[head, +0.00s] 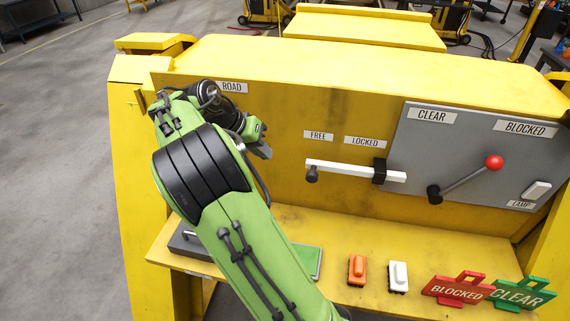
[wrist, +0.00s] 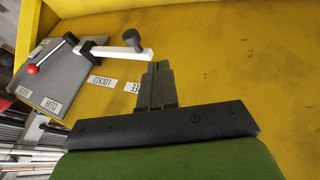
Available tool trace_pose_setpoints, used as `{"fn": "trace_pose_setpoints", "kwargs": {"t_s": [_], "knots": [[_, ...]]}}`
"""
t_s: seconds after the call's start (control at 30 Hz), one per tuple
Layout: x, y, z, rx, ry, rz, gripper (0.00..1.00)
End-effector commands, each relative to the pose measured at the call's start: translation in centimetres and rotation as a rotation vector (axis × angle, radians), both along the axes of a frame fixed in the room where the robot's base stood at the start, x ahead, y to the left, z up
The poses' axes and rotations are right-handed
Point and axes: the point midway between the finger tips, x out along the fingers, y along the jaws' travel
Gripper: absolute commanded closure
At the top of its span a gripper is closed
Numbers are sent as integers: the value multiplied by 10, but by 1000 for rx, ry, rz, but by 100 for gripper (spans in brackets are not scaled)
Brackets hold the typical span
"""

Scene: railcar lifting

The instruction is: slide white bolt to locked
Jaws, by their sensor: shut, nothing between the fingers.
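The white bolt (head: 340,168) lies level on the yellow panel, passing through a black bracket (head: 380,170). Its black knob (head: 312,174) is at the left end, beneath the FREE label (head: 318,135); the LOCKED label (head: 365,142) is to the right. My gripper (head: 265,152) is left of the knob, apart from it, and partly hidden by my arm. In the wrist view my gripper (wrist: 158,66) is shut and empty, its fingers together. The white bolt (wrist: 115,52) and its knob (wrist: 132,38) show above and left of the fingertips there.
A grey plate (head: 455,150) on the right carries a red-tipped lever (head: 465,180) and a lamp switch (head: 536,190).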

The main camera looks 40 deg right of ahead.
Motion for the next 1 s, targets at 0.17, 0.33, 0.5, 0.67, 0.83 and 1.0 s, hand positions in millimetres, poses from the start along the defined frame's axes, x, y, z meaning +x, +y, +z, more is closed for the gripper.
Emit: {"fn": "trace_pose_setpoints", "kwargs": {"t_s": [0.17, 0.33, 0.5, 0.67, 0.83, 1.0], "knots": [[-5, -19, -32, 2, 4, -4, 100], [-9, -40, -63, 3, 3, -4, 100], [-20, -61, -83, 2, 0, -4, 100], [-36, -74, -85, 2, 1, -2, 100], [-41, -78, -85, 1, 0, 0, 100], [-41, -78, -85, 1, 0, 0, 100]]}}
